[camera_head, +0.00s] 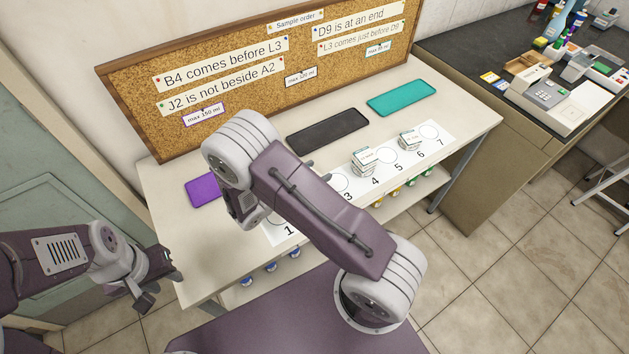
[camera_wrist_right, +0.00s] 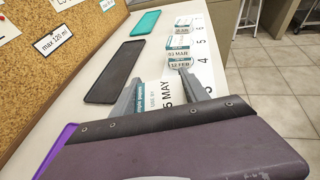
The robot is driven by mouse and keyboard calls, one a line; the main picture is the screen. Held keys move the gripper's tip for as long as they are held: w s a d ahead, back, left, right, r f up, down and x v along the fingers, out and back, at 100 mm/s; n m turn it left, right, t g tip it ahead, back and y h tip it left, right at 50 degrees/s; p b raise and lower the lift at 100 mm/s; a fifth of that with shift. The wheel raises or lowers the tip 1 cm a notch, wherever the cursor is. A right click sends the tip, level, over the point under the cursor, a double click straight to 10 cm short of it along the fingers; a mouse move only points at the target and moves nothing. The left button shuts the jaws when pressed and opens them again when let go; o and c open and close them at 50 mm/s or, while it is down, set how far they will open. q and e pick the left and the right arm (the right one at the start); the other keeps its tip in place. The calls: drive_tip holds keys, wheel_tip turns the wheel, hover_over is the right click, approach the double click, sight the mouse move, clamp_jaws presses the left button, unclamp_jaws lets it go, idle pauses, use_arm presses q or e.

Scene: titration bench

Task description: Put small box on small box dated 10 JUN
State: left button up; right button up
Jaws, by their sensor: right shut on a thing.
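My right gripper (camera_wrist_right: 166,92) is shut on a small white box with a teal band (camera_wrist_right: 166,96); its label reads about 15 MAY. In the head view my right arm hides this gripper and the held box. Farther along the numbered strip, a stack of small boxes (camera_wrist_right: 179,56) shows labels reading about 03 MAR and 12 FEB; it stands near 4 in the head view (camera_head: 365,162). Beyond it is another small box (camera_wrist_right: 183,26), its label seemingly ending in JUN, near 6 in the head view (camera_head: 409,140). My left gripper (camera_head: 158,287) looks open and empty, left of the table.
A black mat (camera_head: 328,131), a teal mat (camera_head: 401,98) and a purple mat (camera_head: 203,190) lie behind the numbered strip (camera_head: 437,150). A cork board (camera_head: 230,85) stands along the back. Several coloured items sit on a shelf below. A dark bench (camera_head: 470,60) stands right.

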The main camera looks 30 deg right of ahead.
drive_tip(key=shift+a+f, duration=0.1)
drive_tip(key=shift+f, duration=1.95)
drive_tip(key=shift+f, duration=0.1)
drive_tip(key=o, duration=1.4)
drive_tip(key=shift+c, duration=0.2)
